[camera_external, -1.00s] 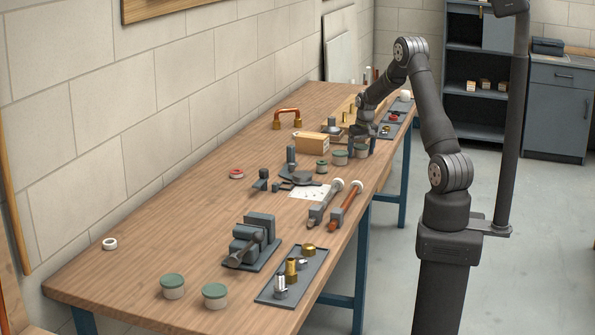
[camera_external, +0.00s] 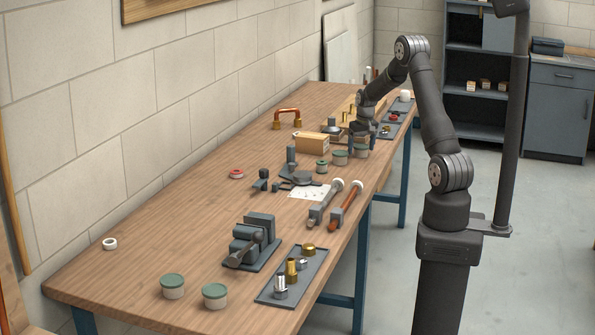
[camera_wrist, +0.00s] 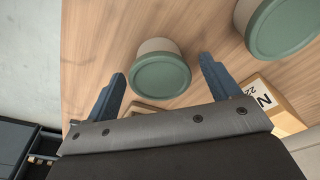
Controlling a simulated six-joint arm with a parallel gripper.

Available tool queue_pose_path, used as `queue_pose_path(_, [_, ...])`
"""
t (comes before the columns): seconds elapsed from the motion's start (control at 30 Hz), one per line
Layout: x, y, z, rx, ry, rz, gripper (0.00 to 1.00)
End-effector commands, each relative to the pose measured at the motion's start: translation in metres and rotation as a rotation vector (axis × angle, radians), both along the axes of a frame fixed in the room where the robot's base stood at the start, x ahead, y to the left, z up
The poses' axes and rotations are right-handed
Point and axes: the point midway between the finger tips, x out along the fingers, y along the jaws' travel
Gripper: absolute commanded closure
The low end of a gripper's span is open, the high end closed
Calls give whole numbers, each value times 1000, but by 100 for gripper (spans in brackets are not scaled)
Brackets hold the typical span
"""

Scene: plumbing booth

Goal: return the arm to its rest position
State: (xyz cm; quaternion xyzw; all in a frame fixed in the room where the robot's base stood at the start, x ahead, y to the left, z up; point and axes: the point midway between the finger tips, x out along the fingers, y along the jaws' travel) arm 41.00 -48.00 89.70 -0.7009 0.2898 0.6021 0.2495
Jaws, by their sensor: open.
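My arm reaches over the far part of the wooden workbench (camera_external: 180,212), bent at the elbow with the gripper hanging down. My gripper (camera_external: 361,142) is open, close to two green-lidded jars, a left one (camera_external: 340,158) and a right one (camera_external: 361,152). In the wrist view my gripper (camera_wrist: 163,72) has its two blue-grey fingers spread wide. One green-lidded jar (camera_wrist: 160,76) shows between them in the picture, and a second jar (camera_wrist: 280,25) is at the upper right. Nothing is visibly held. The gap between the fingers and the jars is hard to judge.
A cardboard box (camera_external: 311,142) stands left of the gripper. A small green-topped tin (camera_external: 322,166), pipe wrenches (camera_external: 345,207) and a vise (camera_external: 252,241) are nearer. A tray of fittings (camera_external: 313,267) lies at the front edge. A dark post (camera_external: 514,120) rises beside my base.

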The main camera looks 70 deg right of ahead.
Motion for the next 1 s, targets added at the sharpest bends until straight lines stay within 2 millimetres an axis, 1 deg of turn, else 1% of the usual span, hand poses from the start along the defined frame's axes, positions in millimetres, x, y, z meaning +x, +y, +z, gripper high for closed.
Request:
queue_pose_path(0.03, [-1, 1, -11, 4, 2, 0, 19])
queue_pose_path(0.07, [-1, 1, -17, 4, 3, 0, 19])
queue_pose_path(0.1, [0, 0, -1, -3, -3, 0, 19])
queue_pose_path(0.13, [-1, 1, 6, -5, -4, 0, 19])
queue_pose_path(0.67, [-13, 12, 111, -3, -3, 0, 19])
queue_pose_path(0.8, [-11, 11, 79, 5, 4, 0, 19])
queue_pose_path(1.0, [-6, 6, 39, 4, 3, 0, 19])
